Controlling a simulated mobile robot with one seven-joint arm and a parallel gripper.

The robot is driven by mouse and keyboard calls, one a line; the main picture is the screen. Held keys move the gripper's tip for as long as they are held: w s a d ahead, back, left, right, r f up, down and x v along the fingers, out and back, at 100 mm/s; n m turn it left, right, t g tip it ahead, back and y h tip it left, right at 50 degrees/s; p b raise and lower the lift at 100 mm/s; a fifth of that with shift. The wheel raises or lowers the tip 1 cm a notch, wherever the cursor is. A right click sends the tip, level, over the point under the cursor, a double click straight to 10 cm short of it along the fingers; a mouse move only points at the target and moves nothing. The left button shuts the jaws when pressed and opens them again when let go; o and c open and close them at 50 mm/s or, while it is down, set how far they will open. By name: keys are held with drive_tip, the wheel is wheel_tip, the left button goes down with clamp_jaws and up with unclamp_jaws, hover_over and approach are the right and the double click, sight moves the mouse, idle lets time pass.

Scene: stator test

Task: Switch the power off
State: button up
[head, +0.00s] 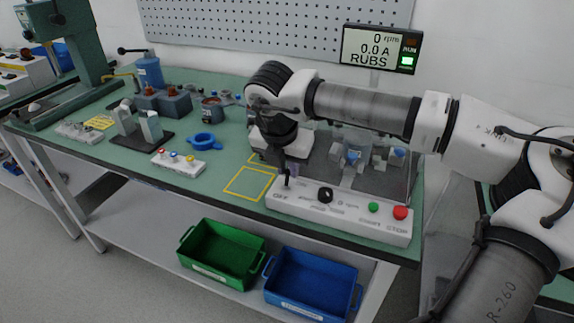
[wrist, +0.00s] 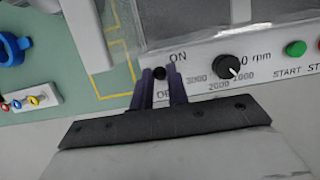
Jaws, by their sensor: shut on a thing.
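The white control panel (head: 340,213) stands at the bench's front edge. Its power switch is a small black-tipped lever (wrist: 159,73) at the panel's left end, between the ON label above and the partly hidden OFF label below. My gripper (head: 289,170) reaches down over this end. In the wrist view, its two dark fingers (wrist: 159,88) stand on either side of the lever and are closed on it. The lever's base is hidden, and I cannot tell which way it is set. The display (head: 380,50) reads 0 rpm, 0.0 A and RUBS, with a green lamp under RUN.
The speed dial (head: 325,195), green start button (head: 373,207) and red stop button (head: 400,212) sit right of the lever. A clear guard (head: 385,185) stands behind the panel. A yellow outlined square (head: 249,184) lies left. Green (head: 222,253) and blue (head: 312,283) bins sit below.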

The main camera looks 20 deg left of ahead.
drive_tip(key=shift+s+b, duration=0.65)
drive_tip(key=shift+s, duration=0.8)
drive_tip(key=o, duration=0.4)
drive_tip(key=shift+o, duration=0.2)
drive_tip(key=shift+r, duration=0.15)
drive_tip(key=p+v, duration=0.1)
drive_tip(key=v, duration=0.4)
drive_tip(key=shift+s+r, duration=0.1)
drive_tip(key=shift+r, duration=0.25)
